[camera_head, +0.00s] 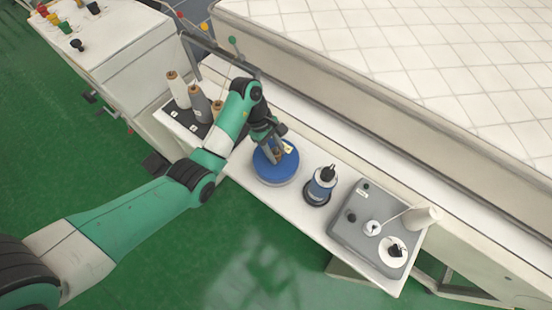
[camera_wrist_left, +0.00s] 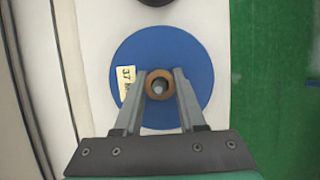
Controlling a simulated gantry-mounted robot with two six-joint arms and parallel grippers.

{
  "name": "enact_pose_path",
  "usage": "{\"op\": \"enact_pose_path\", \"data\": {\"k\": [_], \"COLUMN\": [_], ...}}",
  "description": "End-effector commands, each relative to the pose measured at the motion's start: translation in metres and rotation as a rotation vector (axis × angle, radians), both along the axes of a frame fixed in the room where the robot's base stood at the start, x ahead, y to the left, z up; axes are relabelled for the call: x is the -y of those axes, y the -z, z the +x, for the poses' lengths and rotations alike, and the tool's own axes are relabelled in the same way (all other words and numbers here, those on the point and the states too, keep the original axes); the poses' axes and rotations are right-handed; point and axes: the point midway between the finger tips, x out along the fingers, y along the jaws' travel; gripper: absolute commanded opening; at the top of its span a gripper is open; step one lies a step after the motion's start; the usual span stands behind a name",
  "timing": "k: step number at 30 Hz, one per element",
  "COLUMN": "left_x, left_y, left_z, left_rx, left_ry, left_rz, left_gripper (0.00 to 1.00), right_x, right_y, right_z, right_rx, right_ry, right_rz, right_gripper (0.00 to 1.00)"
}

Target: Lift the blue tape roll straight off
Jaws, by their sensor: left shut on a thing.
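The blue tape roll (camera_head: 266,172) is a flat disc on the narrow white table in the head view. It fills the middle of the left wrist view (camera_wrist_left: 195,62), with a brown core ring (camera_wrist_left: 159,84) at its centre and a yellow label marked 37. My left gripper (camera_head: 277,153) is over it from above, its two fingers on either side of the brown core and shut on it. A pale rim shows under the blue disc. I cannot tell whether the roll touches the surface below. My right gripper is in neither view.
A blue and dark spool (camera_head: 321,186) stands just right of the roll. A grey box (camera_head: 375,232) and white cone (camera_head: 422,218) are farther right. Thread cones (camera_head: 198,103) stand on a dark tray at left. The quilted white mattress (camera_head: 420,70) lies behind. Green floor is in front.

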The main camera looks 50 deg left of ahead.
Motion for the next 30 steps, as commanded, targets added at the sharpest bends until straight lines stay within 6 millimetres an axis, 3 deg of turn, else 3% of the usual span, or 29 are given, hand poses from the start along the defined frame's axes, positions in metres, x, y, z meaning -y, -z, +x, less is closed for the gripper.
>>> {"op": "enact_pose_path", "data": {"k": [11,18,30], "left_x": [0.000,0.000,0.000], "left_y": [-0.004,-0.028,-0.107], "left_z": [0.001,0.001,0.000], "left_rx": [0.002,0.004,0.001], "left_ry": [0.000,0.000,0.001], "left_rz": [0.000,0.001,0.000], "left_gripper": [0.00,0.00,0.00], "right_x": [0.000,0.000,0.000], "right_y": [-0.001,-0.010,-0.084], "right_z": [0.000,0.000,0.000], "right_rx": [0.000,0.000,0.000], "right_ry": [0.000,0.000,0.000], "right_rz": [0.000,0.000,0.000], "right_gripper": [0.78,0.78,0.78]}}
